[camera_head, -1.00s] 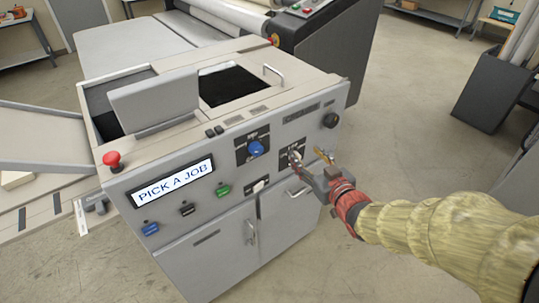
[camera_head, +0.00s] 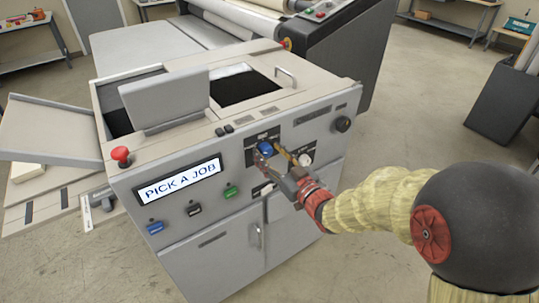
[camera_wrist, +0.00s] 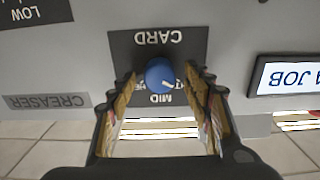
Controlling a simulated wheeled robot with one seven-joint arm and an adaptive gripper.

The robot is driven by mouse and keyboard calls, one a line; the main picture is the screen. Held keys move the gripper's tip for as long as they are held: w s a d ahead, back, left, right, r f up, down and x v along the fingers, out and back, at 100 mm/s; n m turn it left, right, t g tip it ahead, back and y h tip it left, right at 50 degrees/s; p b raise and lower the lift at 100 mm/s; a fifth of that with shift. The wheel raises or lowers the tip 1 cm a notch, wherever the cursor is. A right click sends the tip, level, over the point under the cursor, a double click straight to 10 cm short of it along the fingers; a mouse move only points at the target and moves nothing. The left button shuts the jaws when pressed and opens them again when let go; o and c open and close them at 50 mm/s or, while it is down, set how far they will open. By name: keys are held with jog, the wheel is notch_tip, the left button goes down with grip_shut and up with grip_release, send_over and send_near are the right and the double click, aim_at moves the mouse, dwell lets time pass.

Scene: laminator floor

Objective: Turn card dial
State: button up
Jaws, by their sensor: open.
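The card dial is a round blue knob (camera_head: 265,148) with a pale pointer mark, set on a dark plate (camera_wrist: 156,42) on the front of a grey machine. In the wrist view the plate reads CARD and MID upside down, and the knob (camera_wrist: 160,74) sits between my open fingertips. My gripper (camera_head: 273,152) is at the panel with one finger on each side of the knob in the head view; it also shows in the wrist view (camera_wrist: 166,84). I cannot tell whether either finger touches the knob. Part of the plate's lettering is hidden by the fingers and knob.
A white knob (camera_head: 306,159) lies just right of my gripper. The display (camera_head: 179,181) reads PICK A JOB, with blue, black and green buttons below it. A red stop button (camera_head: 121,154) stands at the left corner. A black knob (camera_head: 343,124) is far right.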

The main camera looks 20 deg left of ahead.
jog(key=shift+w+a, duration=0.1)
jog(key=shift+a, duration=0.05)
jog(key=shift+c, duration=0.8)
jog(key=c, duration=1)
